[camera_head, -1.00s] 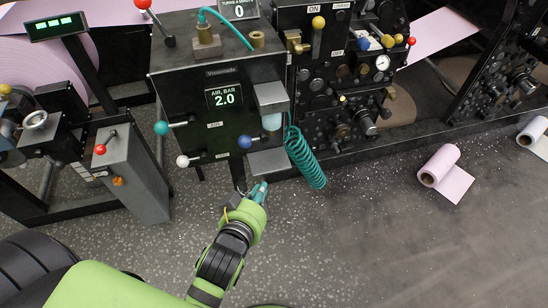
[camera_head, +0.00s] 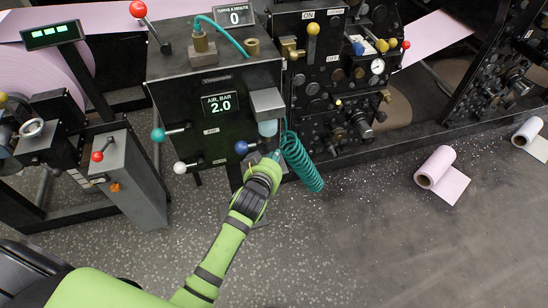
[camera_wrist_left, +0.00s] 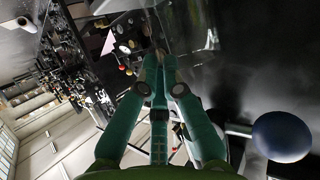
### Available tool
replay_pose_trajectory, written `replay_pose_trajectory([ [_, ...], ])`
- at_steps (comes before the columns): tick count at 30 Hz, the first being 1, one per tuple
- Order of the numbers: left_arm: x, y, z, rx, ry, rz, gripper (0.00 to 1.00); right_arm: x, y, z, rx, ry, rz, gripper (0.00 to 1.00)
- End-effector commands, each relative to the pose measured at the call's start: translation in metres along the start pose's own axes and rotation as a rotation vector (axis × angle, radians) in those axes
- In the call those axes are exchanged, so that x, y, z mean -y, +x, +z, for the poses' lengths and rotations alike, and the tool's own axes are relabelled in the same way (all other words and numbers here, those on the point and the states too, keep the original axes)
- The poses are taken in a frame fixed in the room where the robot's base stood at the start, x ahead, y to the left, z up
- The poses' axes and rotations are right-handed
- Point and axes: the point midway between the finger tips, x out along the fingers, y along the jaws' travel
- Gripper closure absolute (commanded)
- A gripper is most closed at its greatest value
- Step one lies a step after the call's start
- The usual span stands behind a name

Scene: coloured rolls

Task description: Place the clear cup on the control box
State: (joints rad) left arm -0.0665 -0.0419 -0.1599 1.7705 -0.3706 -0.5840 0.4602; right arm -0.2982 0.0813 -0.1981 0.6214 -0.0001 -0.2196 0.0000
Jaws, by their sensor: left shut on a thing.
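The control box (camera_head: 222,128) is a dark box with a lit panel reading 2.0 and levers on its front. A pale, see-through cup (camera_head: 268,128) shows under the grey block on the box's right front; its lower part is hidden by my gripper. My left gripper (camera_head: 274,156) is right below that block, its teal fingers close together. In the left wrist view the fingertips (camera_wrist_left: 160,56) nearly meet, with a faint clear curved surface around them. I take it as shut on the cup; the contact itself is unclear. My right gripper is not in view.
A coiled teal hose (camera_head: 302,163) hangs just right of my gripper. A blue knob (camera_head: 241,147) is close on its left, also large in the left wrist view (camera_wrist_left: 281,136). A white knob (camera_head: 180,168) is farther left.

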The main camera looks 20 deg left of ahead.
Motion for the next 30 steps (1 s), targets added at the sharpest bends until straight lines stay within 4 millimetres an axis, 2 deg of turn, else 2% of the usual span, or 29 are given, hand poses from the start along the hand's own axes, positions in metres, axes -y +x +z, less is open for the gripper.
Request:
replay_pose_trajectory([
  [11,0.000,0.002,0.004,-0.001,-0.001,0.000,1.00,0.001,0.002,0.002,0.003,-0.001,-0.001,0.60],
  [12,0.000,0.001,0.004,-0.001,-0.001,0.000,0.77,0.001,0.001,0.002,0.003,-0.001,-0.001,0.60],
  [13,0.000,0.001,0.004,-0.001,-0.001,0.000,0.68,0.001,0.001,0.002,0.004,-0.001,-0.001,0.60],
  [24,0.000,0.000,0.000,-0.002,0.000,0.001,0.68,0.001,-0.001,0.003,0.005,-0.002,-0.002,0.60],
  [26,0.000,-0.004,0.002,-0.001,-0.001,0.001,0.68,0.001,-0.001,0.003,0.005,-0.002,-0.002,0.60],
  [30,0.000,-0.026,0.002,0.000,-0.003,0.001,0.68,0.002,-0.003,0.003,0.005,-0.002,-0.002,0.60],
])
